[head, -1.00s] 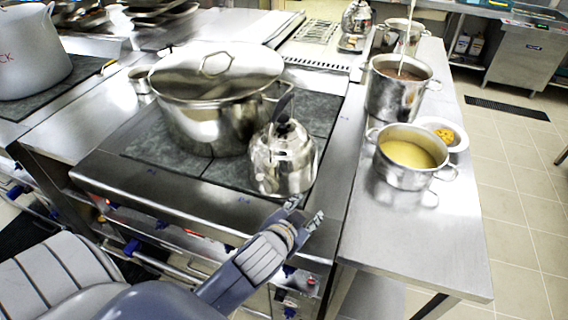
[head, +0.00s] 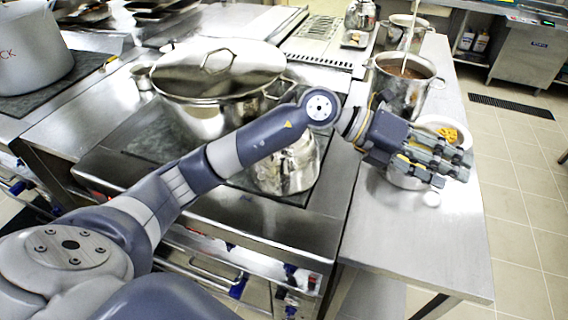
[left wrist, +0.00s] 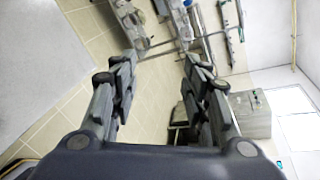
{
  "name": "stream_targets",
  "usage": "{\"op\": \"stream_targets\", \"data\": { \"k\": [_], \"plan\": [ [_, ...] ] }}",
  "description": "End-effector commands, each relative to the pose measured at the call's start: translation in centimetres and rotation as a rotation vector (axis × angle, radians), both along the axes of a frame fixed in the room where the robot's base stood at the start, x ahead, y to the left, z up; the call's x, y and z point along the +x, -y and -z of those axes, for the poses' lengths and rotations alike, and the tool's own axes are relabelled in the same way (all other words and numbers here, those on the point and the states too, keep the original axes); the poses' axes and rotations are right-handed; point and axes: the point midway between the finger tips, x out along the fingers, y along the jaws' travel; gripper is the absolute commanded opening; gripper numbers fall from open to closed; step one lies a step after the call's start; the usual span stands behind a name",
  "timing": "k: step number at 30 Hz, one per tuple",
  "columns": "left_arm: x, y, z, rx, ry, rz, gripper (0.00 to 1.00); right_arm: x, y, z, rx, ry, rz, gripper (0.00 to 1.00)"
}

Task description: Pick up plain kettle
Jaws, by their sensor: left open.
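The plain kettle (head: 287,170) is shiny metal and stands on the stove top in front of the large lidded stockpot (head: 215,75). My left arm crosses in front of it and hides its upper part, handle and knob. My left gripper (head: 455,168) is to the right of the kettle, over the steel side counter, pointing right. It is open and empty, and apart from the kettle. In the left wrist view my two fingers (left wrist: 150,75) stand apart with nothing between them; the kettle is not in that view. My right gripper is not in view.
My left gripper covers most of the two-handled pot of yellow soup (head: 405,182). A tall pot of brown liquid (head: 402,90) and a plate of yellow food (head: 452,130) stand behind it. The front of the side counter (head: 415,245) is clear.

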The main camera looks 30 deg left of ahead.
Motion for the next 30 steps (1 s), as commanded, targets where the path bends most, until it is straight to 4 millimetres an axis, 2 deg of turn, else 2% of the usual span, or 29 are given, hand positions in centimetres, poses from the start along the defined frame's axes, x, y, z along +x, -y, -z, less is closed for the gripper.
{"op": "stream_targets", "data": {
  "k": [3,5,7,10,12,15,16,19,22,30],
  "plan": [
    [2.6,-4.8,2.5,0.329,0.030,-0.037,0.43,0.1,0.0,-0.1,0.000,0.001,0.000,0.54],
    [3.9,-8.2,3.4,0.492,0.027,-0.079,0.43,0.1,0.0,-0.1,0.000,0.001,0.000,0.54],
    [5.4,-12.8,3.8,0.677,0.011,-0.150,0.43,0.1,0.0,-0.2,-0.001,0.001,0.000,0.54],
    [6.9,-20.1,2.8,0.916,-0.034,-0.283,0.43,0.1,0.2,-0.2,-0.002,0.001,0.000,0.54],
    [7.3,-24.9,1.4,1.053,-0.077,-0.386,0.43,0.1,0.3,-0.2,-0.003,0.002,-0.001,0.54],
    [7.0,-30.4,-0.7,1.196,-0.142,-0.518,0.43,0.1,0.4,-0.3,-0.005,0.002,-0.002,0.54],
    [6.8,-31.6,-1.3,1.227,-0.158,-0.551,0.43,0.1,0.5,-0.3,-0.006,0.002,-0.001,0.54],
    [6.2,-34.5,-2.7,1.296,-0.204,-0.633,0.43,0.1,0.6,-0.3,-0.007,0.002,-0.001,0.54],
    [5.9,-35.8,-3.0,1.324,-0.227,-0.668,0.43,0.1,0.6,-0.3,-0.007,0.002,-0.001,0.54],
    [6.9,-36.9,0.2,1.330,-0.235,-0.669,0.43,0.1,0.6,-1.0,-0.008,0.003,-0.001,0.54]
  ]
}}
